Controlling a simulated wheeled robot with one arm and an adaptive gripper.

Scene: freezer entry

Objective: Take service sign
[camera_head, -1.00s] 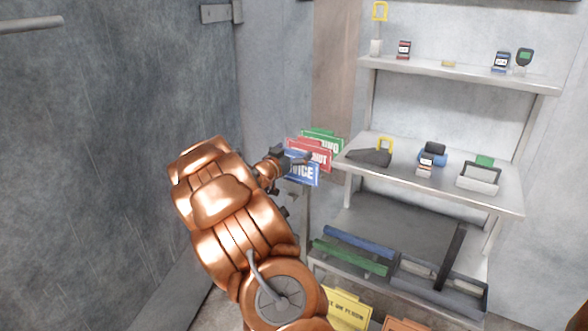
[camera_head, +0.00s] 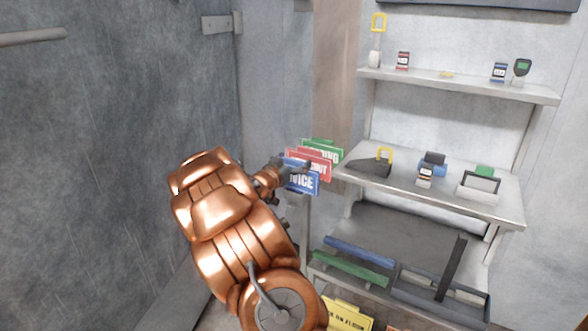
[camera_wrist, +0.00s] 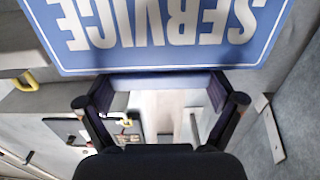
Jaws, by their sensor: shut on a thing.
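The blue service sign (camera_head: 303,183) with white lettering stands in front of a red sign and a green sign, left of the shelving. My gripper (camera_head: 283,165) is at the sign's upper left in the head view. In the wrist view my gripper (camera_wrist: 160,100) has a finger at each side of the handle and is shut on it. Part of the sign's left side is hidden by my gripper in the head view.
The red sign (camera_head: 318,168) and green sign (camera_head: 325,152) sit close behind. A shelf rack (camera_head: 500,207) with small devices is close on the right. A yellow sign (camera_head: 347,315) is low in front. A dark wall (camera_head: 110,130) stands on the left.

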